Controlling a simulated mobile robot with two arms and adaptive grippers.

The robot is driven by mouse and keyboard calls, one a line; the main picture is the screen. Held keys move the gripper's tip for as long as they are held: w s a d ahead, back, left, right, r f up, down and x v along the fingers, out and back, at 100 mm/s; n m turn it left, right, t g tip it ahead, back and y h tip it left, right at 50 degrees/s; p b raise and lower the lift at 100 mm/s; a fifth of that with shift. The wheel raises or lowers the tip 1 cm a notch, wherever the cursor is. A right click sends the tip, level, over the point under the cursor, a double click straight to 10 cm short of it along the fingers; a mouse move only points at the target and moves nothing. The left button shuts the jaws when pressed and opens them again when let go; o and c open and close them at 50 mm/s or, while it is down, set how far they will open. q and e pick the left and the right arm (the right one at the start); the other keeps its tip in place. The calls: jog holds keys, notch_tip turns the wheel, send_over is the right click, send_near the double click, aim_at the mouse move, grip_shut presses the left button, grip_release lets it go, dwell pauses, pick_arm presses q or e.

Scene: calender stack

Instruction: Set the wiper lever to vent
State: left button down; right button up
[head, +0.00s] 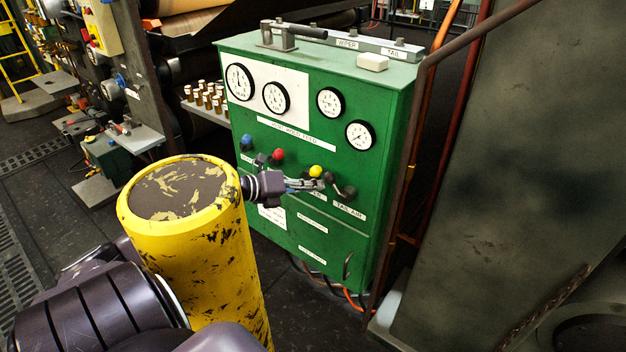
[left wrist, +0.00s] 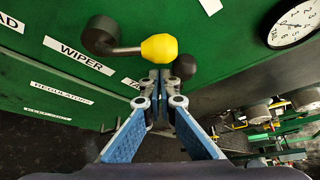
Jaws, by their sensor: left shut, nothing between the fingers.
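The wiper lever's yellow knob (head: 316,171) is on the front of the green cabinet (head: 285,215). In the left wrist view the yellow knob (left wrist: 160,47) sits on a metal rod from a dark round hub, above the WIPER label (left wrist: 78,55). My left gripper (head: 318,184) is shut and empty, just below the yellow knob in the head view. In the left wrist view its fingertips (left wrist: 160,82) are together close to the knob; I cannot tell whether they touch it. A black knob (left wrist: 184,67) shows right behind the tips. My right gripper is not in view.
A yellow bollard (head: 188,235) stands before the cabinet, beside my left arm. Blue (head: 246,142) and red (head: 278,155) knobs are left of the yellow one, and the tail air lever (head: 348,193) is right. Gauges (head: 359,135) sit above. A dark rail runs along the cabinet's right side.

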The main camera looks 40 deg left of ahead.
pick_arm(q)
jog(key=shift+a+r, duration=0.35)
jog(key=shift+a, duration=0.1)
jog(key=shift+a+r+n+b, duration=0.1)
jog(key=shift+r+n+b, duration=0.05)
jog(key=shift+n+b, duration=0.2)
